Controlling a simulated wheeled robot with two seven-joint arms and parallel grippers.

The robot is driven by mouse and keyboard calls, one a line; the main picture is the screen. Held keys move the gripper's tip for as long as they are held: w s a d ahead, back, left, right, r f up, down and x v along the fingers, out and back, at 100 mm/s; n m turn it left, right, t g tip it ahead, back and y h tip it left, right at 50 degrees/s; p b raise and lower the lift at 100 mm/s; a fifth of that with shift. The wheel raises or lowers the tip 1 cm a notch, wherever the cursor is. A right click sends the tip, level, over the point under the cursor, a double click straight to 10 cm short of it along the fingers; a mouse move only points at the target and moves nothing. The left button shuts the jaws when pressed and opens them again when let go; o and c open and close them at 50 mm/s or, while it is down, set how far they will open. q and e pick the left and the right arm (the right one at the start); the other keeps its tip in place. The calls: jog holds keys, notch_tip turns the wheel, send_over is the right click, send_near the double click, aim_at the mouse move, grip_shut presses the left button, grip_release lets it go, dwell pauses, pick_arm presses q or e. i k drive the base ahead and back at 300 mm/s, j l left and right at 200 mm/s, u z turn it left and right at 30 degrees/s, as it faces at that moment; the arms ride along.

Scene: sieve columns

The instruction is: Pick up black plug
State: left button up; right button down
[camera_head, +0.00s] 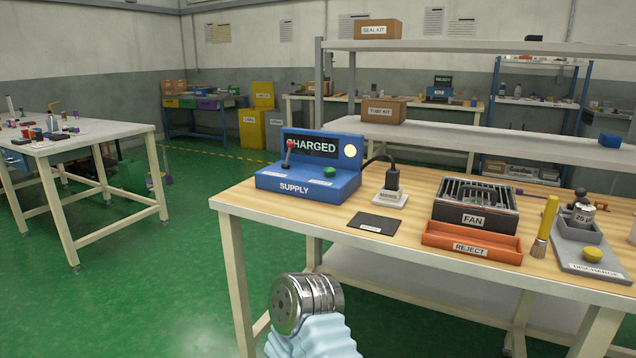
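The black plug (392,178) stands upright in a small white block (390,199) on the wooden workbench (280,209). A black cable arches from the plug to the blue supply unit (310,184) on its left. The unit's display reads CHARGED, and it has a red-tipped lever, a green button and a lit round lamp. No gripper fingers show in the view. A metal, sleeved part of mine shows at the bottom, in front of the bench and apart from the plug.
A black mat (373,223) lies in front of the white block. To the right are a FAN unit (476,202), an orange REJECT tray (472,242), a yellow-handled brush (546,226) and a grey discharge stand (590,254). A white shelf (450,132) runs behind.

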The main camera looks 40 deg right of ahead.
aim_at(392, 175)
jog(key=z, duration=1.8)
